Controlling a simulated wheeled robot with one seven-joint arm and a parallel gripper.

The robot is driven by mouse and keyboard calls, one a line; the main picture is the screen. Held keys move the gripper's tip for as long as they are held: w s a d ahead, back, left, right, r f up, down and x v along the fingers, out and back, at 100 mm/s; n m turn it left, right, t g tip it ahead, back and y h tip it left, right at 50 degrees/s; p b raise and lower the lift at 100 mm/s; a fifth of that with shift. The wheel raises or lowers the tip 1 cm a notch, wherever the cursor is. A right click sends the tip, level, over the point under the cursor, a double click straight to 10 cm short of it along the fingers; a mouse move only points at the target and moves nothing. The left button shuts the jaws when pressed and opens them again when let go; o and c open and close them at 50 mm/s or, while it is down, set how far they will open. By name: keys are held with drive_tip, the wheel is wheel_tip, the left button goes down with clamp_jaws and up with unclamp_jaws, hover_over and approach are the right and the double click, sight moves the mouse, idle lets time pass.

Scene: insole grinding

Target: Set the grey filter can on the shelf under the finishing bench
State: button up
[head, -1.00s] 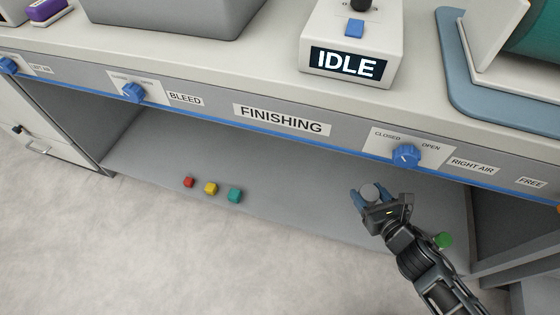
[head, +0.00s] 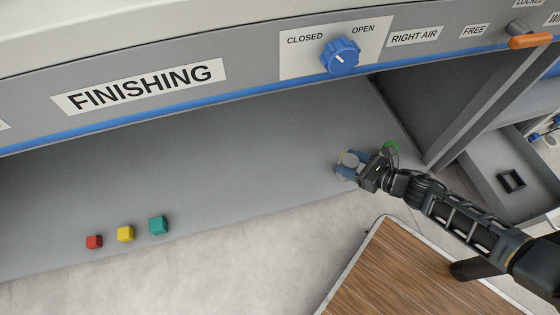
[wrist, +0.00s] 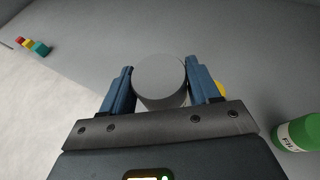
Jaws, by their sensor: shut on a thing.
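The grey filter can (head: 348,159) is between my gripper's blue fingers. It also shows in the wrist view as a plain grey cylinder (wrist: 160,78). My gripper (head: 346,167) is shut on it, over the right part of the grey shelf (head: 240,165) under the finishing bench (head: 30,78). The can looks upright; I cannot tell whether its base touches the shelf. A green can (wrist: 298,133) with a partly readable label stands to the right in the wrist view. It is mostly hidden behind my gripper in the head view (head: 391,146).
Red (head: 94,242), yellow (head: 125,233) and teal (head: 158,225) blocks sit at the shelf's front edge, left. A yellow thing (wrist: 221,89) is partly hidden behind the right finger. A divider (head: 480,110) bounds the right side. A wood-topped surface (head: 400,275) is in front. Mid-shelf is clear.

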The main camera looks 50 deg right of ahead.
drive_tip(key=shift+w+a+f+b, duration=0.9)
drive_tip(key=shift+w+a+f, duration=0.3)
drive_tip(key=shift+w+f, duration=0.5)
drive_tip(key=shift+w+a+f+b, duration=0.85)
drive_tip(key=shift+w+a+f, duration=0.45)
drive_tip(key=shift+f, duration=0.65)
drive_tip(key=shift+w+a+f+b, duration=0.9)
drive_tip(key=shift+w+a+f, duration=0.25)
drive_tip(key=shift+w+f, duration=0.55)
drive_tip(key=shift+s+f, duration=0.1)
drive_tip(key=shift+f, duration=0.15)
drive_tip(key=o, duration=1.2)
